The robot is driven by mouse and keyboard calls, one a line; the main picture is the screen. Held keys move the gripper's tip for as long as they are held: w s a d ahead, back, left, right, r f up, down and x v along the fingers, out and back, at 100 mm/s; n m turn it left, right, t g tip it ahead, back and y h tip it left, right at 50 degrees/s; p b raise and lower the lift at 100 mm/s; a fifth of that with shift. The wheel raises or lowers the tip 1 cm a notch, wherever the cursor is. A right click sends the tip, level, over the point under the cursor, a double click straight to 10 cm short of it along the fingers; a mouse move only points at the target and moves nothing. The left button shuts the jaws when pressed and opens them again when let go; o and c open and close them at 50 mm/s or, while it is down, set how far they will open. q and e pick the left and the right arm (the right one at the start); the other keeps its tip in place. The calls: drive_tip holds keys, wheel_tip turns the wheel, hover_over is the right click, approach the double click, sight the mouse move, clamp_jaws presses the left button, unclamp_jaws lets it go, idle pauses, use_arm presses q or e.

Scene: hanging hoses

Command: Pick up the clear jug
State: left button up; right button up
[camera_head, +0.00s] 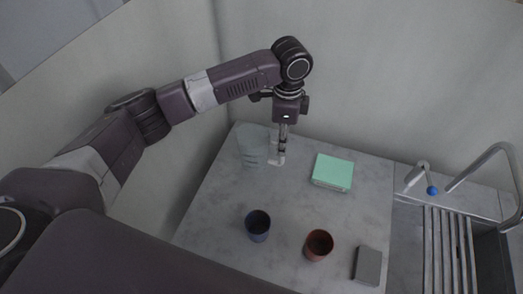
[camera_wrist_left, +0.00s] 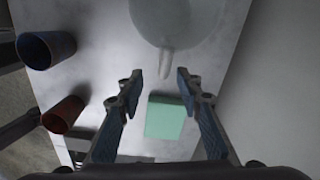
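The clear jug (camera_head: 252,146) stands at the back left of the grey counter, with a pale handle or spout on its right side. It also shows at the top of the left wrist view (camera_wrist_left: 180,18), cut off by the frame edge. My left gripper (camera_head: 281,150) reaches down from above, just right of the jug. In the left wrist view the two fingers (camera_wrist_left: 160,76) are spread apart with nothing clamped. The jug's narrow projecting part lies near and between the fingertips; I cannot tell whether they touch. My right gripper is not in view.
A mint-green box (camera_head: 333,171) lies right of the jug. A blue cup (camera_head: 257,225), a red-brown cup (camera_head: 319,244) and a grey block (camera_head: 367,265) are nearer the front. A sink with a rack (camera_head: 447,245) and tap (camera_head: 497,155) is at right. Walls close the back and left.

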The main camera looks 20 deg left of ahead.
sight(281, 163)
use_arm(q)
wheel_tip(281, 163, down, 3)
drive_tip(key=shift+w+r+b, duration=0.1)
drive_tip(key=shift+w+b, duration=0.05)
drive_tip(key=shift+b, duration=0.95)
drive_tip(key=shift+f+b, duration=0.6)
drive_tip(key=shift+f, duration=0.75)
wheel_tip(281, 163, down, 6)
drive_tip(key=shift+w+d+r+p, duration=0.15)
drive_tip(key=shift+r+p, duration=0.1)
drive_tip(key=shift+p, duration=1)
drive_tip(key=shift+f, duration=0.5)
clamp_jaws()
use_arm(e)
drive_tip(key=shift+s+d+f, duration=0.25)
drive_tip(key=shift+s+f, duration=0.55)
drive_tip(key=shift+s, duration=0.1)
